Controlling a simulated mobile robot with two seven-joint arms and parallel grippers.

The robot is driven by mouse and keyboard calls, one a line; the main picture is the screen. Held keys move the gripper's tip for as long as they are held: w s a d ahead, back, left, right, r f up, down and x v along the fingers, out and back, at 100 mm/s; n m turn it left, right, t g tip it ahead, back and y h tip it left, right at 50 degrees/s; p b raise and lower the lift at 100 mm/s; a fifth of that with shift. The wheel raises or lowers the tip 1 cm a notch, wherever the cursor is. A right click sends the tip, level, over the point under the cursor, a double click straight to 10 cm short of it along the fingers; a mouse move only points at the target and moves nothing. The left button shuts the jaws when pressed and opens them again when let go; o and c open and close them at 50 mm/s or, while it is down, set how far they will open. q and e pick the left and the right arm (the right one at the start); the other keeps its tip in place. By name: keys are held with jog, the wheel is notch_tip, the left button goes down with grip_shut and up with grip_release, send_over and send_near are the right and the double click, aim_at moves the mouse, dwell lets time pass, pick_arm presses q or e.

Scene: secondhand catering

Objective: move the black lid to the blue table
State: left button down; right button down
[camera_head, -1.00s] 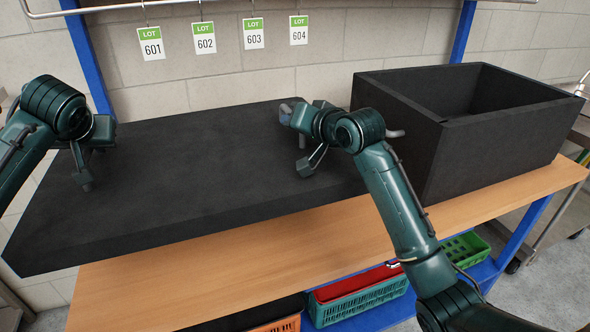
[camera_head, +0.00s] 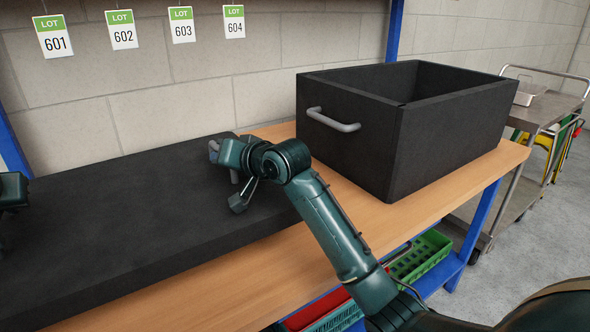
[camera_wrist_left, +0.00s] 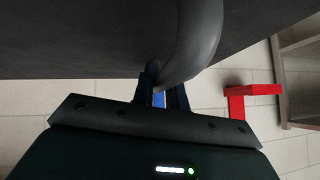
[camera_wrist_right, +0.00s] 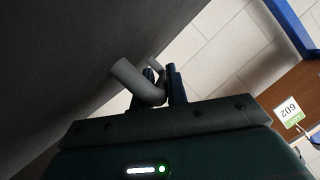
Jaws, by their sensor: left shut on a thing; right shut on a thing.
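The black lid (camera_head: 130,205) is a large, thick flat slab at the left of the head view, over the wooden bench top. Its left end is cut off. My right gripper (camera_head: 225,165) is at the lid's right end; the right wrist view shows its fingers (camera_wrist_right: 162,85) shut on a grey handle (camera_wrist_right: 135,80). My left gripper is mostly out of the head view at the left edge; the left wrist view shows its fingers (camera_wrist_left: 163,92) shut around a curved grey handle (camera_wrist_left: 195,40) on the dark slab. I cannot tell how high the lid is above the bench.
The bench (camera_head: 425,195) has a wooden top and blue legs. A black open box (camera_head: 350,155) with a grey handle stands on its right end. Green (camera_head: 425,255) and red crates sit below. A metal trolley (camera_head: 545,110) stands at right. Lot tags (camera_head: 122,30) hang behind.

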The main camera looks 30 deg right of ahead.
aim_at(11, 226)
pick_arm(q)
jog(key=shift+d+f, duration=0.1)
jog(key=shift+d, duration=0.1)
pick_arm(e)
jog(key=shift+a, duration=0.15)
